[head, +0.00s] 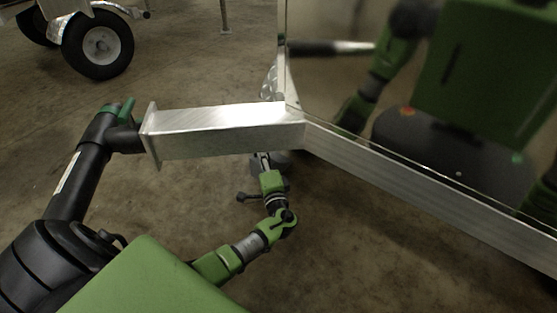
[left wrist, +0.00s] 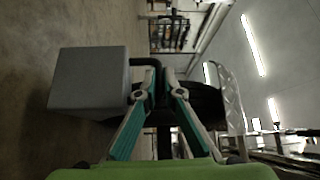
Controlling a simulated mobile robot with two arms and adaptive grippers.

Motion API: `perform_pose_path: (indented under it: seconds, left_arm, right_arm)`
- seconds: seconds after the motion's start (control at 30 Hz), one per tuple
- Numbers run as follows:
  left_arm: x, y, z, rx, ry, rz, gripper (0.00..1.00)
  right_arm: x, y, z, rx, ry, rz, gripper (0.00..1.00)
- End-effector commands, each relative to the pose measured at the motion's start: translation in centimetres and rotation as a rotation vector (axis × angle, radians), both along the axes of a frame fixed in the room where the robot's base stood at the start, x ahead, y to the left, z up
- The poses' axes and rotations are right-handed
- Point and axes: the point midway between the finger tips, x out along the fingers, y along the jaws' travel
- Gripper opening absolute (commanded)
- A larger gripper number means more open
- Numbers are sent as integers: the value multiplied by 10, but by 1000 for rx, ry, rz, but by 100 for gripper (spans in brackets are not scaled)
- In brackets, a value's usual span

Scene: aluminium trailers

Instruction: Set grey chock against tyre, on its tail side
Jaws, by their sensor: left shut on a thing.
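The grey chock (left wrist: 88,78) is a block with a black handle (left wrist: 152,66), left of centre in the left wrist view. My left gripper (left wrist: 160,88) is closed on the handle, with the block beside its fingers. A dark tyre (left wrist: 208,104) shows behind the fingers under a bright tread-plate fender (left wrist: 232,98); a gap to the chock cannot be judged. My right gripper is not in view.
The trailer's aluminium beam (head: 225,128) crosses above my left forearm and joins the frame rail (head: 430,193). Its shiny side panel (head: 340,70) mirrors my body. Another trailer wheel (head: 98,45) stands at the upper left. Concrete floor (head: 185,65) is open between them.

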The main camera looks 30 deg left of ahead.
Motion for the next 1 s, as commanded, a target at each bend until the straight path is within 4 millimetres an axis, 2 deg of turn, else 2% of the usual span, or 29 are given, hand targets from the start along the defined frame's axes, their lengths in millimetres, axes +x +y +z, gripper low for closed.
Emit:
perform_pose_path:
  seconds: [0.03, 0.1, 0.3, 0.47, 0.73, 1.0]
  left_arm:
    - [12, -1, -10, 2, -8, 1, 0]
    - [25, -2, -16, 2, -6, 1, 0]
    - [47, -3, -24, 2, -6, 1, 0]
    - [54, -4, -27, 2, -6, 1, 0]
    - [77, -6, -47, 1, -5, 1, 0]
    - [82, -6, -47, 2, -3, 0, 0]
  right_arm:
    - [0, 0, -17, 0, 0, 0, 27]
    - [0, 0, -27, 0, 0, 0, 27]
    - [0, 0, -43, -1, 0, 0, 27]
    - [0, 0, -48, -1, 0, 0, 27]
    - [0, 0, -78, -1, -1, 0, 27]
    - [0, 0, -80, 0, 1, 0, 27]
